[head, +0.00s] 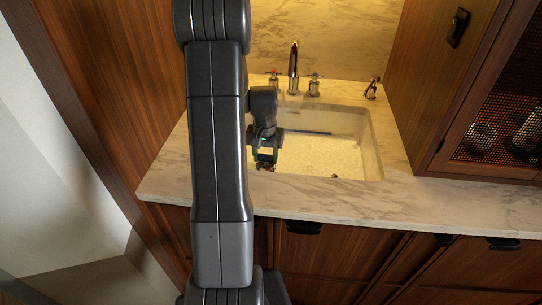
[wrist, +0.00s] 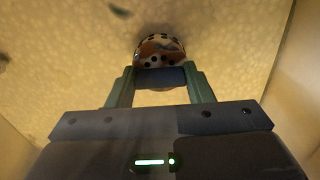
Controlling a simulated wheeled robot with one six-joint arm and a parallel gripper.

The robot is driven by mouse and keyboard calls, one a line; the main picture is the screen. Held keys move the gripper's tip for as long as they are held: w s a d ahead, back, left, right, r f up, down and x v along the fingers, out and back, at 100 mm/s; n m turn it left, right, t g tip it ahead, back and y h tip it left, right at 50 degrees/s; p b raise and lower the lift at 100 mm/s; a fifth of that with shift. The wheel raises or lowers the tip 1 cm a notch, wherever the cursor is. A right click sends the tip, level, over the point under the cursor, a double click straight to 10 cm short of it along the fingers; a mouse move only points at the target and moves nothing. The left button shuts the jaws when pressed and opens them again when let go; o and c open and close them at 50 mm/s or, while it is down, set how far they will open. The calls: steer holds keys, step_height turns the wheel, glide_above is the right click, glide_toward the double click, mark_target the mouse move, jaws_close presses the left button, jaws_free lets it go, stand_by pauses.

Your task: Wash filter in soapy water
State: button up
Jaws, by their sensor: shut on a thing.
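My gripper (head: 265,157) is over the left front part of the sink basin. In the wrist view my gripper (wrist: 160,74) is shut on the filter (wrist: 160,47), a small rounded metallic piece with dark round holes. Most of the filter shows beyond the fingertips. The sink (head: 372,150) is filled with pale, bubbly soapy water (head: 315,158), which also fills the background of the wrist view (wrist: 60,75). I cannot tell whether the filter touches the water.
A faucet (head: 293,68) with two handles stands behind the sink, and a small metal fixture (head: 371,88) is at the back right. A small brown object (head: 334,176) is at the basin's front edge. Marble counter (head: 460,200) is clear to the right, below a cabinet (head: 490,110). A wooden wall (head: 120,80) is on the left.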

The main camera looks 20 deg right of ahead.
steer(key=shift+w+a, duration=0.25)
steer(key=shift+a, duration=0.3)
steer(key=shift+w+a, duration=0.25)
steer(key=shift+a, duration=0.3)
steer(key=shift+s+d+r, duration=0.1)
steer(key=shift+s+d, duration=0.25)
steer(key=shift+d, duration=0.4)
steer(key=shift+s+d+f, duration=0.1)
steer(key=shift+s+d, duration=0.3)
steer(key=shift+d, duration=0.4)
steer(key=shift+s+d+r, duration=0.1)
steer(key=shift+s+d, duration=0.25)
steer(key=shift+d, duration=0.4)
step_height(320, 180, up, 22)
steer(key=p, duration=1.4)
